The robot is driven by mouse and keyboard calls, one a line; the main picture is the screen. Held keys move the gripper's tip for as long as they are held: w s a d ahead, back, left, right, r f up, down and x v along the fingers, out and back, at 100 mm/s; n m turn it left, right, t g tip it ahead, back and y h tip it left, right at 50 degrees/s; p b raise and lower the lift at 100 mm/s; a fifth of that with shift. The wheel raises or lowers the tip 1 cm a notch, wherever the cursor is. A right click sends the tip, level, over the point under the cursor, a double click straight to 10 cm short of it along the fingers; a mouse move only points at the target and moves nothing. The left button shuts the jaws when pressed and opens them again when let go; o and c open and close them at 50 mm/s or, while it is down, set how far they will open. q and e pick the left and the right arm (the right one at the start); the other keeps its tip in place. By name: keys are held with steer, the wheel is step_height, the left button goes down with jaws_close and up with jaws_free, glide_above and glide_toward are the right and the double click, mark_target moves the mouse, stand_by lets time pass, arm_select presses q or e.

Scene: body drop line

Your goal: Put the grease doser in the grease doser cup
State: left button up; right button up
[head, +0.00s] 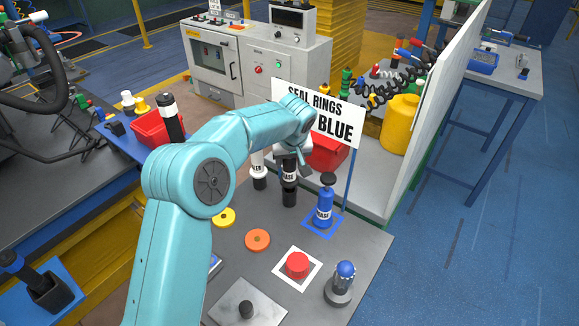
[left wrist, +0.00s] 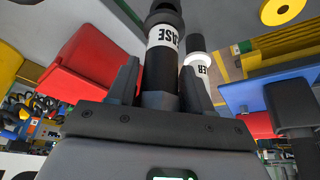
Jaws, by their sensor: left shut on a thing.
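The grease doser (head: 289,170) is a dark upright cylinder with a white label. My left gripper (head: 290,150) is shut on its upper part. In the left wrist view the doser (left wrist: 161,70) stands between the two fingers, its label reading partly "EASE". Its dark lower end (head: 289,198) is just above or at the grey bench; I cannot tell whether that is the doser itself or a black cup around it. No separate grease doser cup is clearly seen. My right gripper is not in view.
A white labelled bottle (head: 259,170) stands close left of the doser. A blue bottle (head: 324,210) stands to the right on a blue square. An orange disc (head: 257,240), yellow disc (head: 224,217) and red button (head: 297,264) lie nearer. A sign (head: 335,117) and red bin (head: 327,152) are behind.

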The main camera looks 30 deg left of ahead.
arm_select(q)
step_height(320, 180, down, 3)
steer(key=shift+r, duration=0.15)
steer(key=o, duration=1)
steer(key=shift+c, duration=0.2)
steer(key=b+v, duration=0.1)
steer(key=v, duration=0.2)
steer(key=shift+s+d+b, duration=0.2)
steer(key=shift+d+b, duration=0.05)
steer(key=shift+b, duration=0.1)
steer(key=v, duration=1.2)
steer(key=shift+d+r, duration=0.2)
steer(key=shift+r, duration=0.1)
steer(key=shift+s, duration=0.15)
